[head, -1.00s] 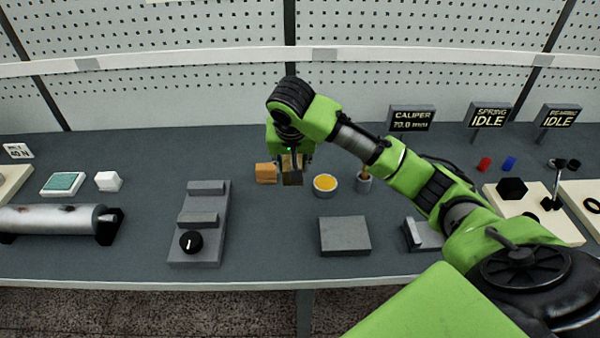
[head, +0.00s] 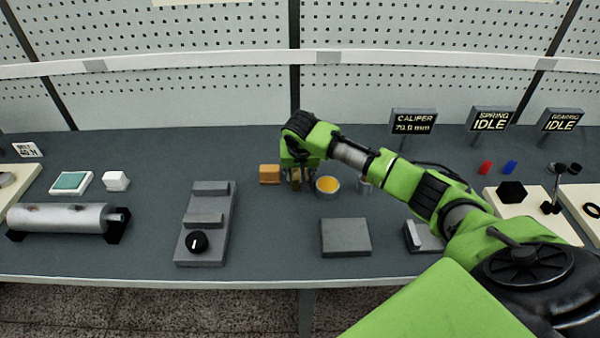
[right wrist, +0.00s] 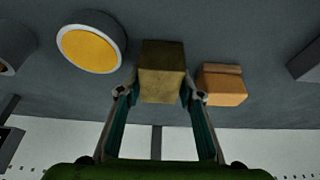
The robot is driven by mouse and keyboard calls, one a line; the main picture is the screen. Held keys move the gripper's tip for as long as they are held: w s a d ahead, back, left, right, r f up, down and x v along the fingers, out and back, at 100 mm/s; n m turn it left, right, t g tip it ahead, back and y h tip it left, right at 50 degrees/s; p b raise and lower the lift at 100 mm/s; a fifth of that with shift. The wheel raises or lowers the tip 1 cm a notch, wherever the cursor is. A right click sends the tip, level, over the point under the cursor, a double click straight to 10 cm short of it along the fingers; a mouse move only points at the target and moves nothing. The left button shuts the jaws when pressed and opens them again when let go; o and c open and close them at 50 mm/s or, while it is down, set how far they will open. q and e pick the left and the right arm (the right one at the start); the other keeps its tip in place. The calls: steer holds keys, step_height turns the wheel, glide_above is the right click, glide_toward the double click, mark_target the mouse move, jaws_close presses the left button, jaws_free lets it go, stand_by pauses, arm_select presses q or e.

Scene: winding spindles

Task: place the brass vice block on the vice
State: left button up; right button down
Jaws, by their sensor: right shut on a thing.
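The brass block (right wrist: 161,72) is between the two fingers of my right gripper (right wrist: 158,92) in the right wrist view, with both fingers against its sides. In the head view the right gripper (head: 296,178) is low over the back of the bench and partly covers the brass block (head: 296,184). I cannot tell whether the block touches the bench. The vice (head: 206,226), a grey base with two raised jaws and a black knob, stands to the left and nearer. Its gap looks empty. My left gripper is not in view.
An orange block (head: 269,174) stands close left of the right gripper. A round dish with yellow content (head: 328,185) is close on its right. A flat grey plate (head: 345,237) lies nearer the front. Bench between vice and plate is clear.

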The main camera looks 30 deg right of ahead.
steer(key=c, duration=1.7)
jaws_free()
steer(key=shift+f, duration=0.1)
steer(key=shift+o, duration=1.4)
